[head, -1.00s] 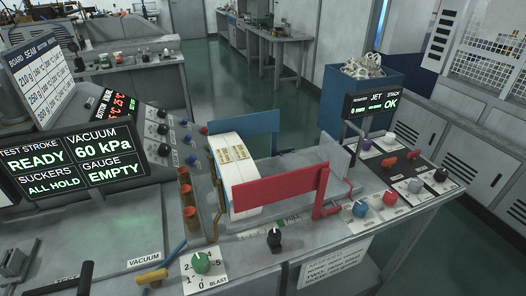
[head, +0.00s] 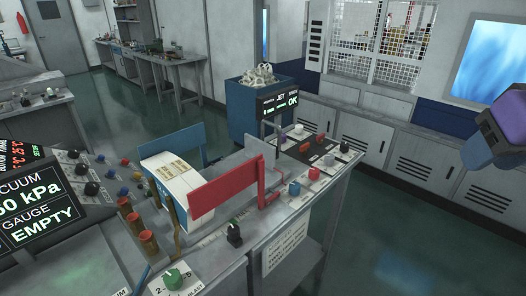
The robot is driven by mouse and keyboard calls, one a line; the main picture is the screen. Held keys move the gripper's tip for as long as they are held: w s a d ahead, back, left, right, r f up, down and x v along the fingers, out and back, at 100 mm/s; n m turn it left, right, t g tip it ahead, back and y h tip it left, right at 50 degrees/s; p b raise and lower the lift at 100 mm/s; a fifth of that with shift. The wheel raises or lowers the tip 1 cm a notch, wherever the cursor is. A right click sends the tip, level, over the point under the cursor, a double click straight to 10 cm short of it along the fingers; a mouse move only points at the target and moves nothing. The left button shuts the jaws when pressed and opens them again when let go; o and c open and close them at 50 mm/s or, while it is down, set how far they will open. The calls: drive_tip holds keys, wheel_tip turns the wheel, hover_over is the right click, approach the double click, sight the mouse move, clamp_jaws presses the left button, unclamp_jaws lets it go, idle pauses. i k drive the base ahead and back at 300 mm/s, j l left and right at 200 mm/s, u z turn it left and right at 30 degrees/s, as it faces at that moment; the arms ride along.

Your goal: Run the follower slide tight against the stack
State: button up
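The stack (head: 172,190) is a white block of blanks with a printed label on top, lying in the feed trough between a red side plate (head: 224,188) and a blue side plate (head: 172,147). A grey upright plate (head: 261,148), which looks like the follower slide, stands at the right end of the trough. A clear stretch of trough shows between it and the stack, so the two are apart. The red plate hides part of the trough floor. My gripper's fingers are not in view; a dark and purple piece at the right edge appears to be part of my arm.
Knobs and buttons (head: 294,188) crowd the bench right of the trough. A small display (head: 279,104) reading "OK" stands behind it. Brown posts (head: 137,226) and a sloped control panel are at left. The floor at right is clear.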

sight(254, 146)
drive_tip(key=i+l+u, duration=0.25)
drive_tip(key=i+u, duration=0.15)
drive_tip(key=i+l+u, duration=0.35)
